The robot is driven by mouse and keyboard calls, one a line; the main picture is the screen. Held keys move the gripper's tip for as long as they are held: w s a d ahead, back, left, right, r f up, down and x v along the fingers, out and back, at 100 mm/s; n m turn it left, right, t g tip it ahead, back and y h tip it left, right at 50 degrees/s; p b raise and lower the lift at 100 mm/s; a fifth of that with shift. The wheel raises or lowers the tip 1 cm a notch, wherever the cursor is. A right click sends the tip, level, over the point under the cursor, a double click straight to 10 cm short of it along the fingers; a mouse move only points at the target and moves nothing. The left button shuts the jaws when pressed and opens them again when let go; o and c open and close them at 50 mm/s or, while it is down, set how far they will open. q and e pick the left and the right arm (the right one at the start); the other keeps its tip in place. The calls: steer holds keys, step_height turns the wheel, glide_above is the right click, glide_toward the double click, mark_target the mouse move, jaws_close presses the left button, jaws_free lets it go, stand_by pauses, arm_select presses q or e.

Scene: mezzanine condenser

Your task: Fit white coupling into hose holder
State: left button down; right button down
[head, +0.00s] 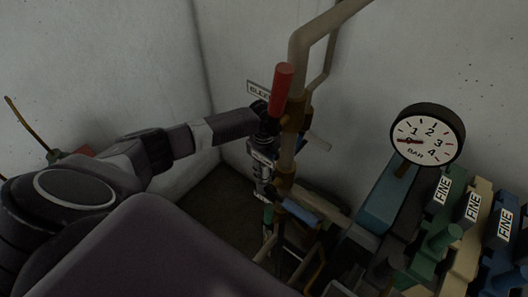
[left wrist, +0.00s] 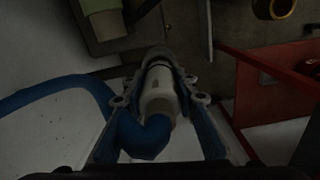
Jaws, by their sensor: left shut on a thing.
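My left gripper (head: 266,200) reaches down beside the beige vertical pipe in the head view, small and partly lost among dark parts. In the left wrist view its two fingers (left wrist: 160,112) are shut on the white coupling (left wrist: 157,92). A blue hose (left wrist: 48,95) bends into the coupling's near end and loops off to the left. The coupling's far end meets or overlaps a grey rounded part (left wrist: 156,56); I cannot tell whether they touch. I cannot clearly pick out the hose holder. My right gripper is not in view.
The beige pipe (head: 299,60) with a red handle (head: 282,88) stands close to my left wrist. A pressure gauge (head: 427,135) and several blocks labelled FINE (head: 440,190) are at right. The left wrist view shows a red panel (left wrist: 270,90) at right and a green part (left wrist: 104,20) at upper left.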

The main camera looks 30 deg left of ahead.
arm_select(q)
steer(key=shift+f+b, duration=0.5)
steer(key=shift+f, duration=0.55)
steer(key=c, duration=1.5)
jaws_free()
steer(key=shift+o, duration=0.2)
step_height(320, 180, up, 12)
steer(key=shift+r, duration=0.1)
steer(key=shift+s, duration=0.1)
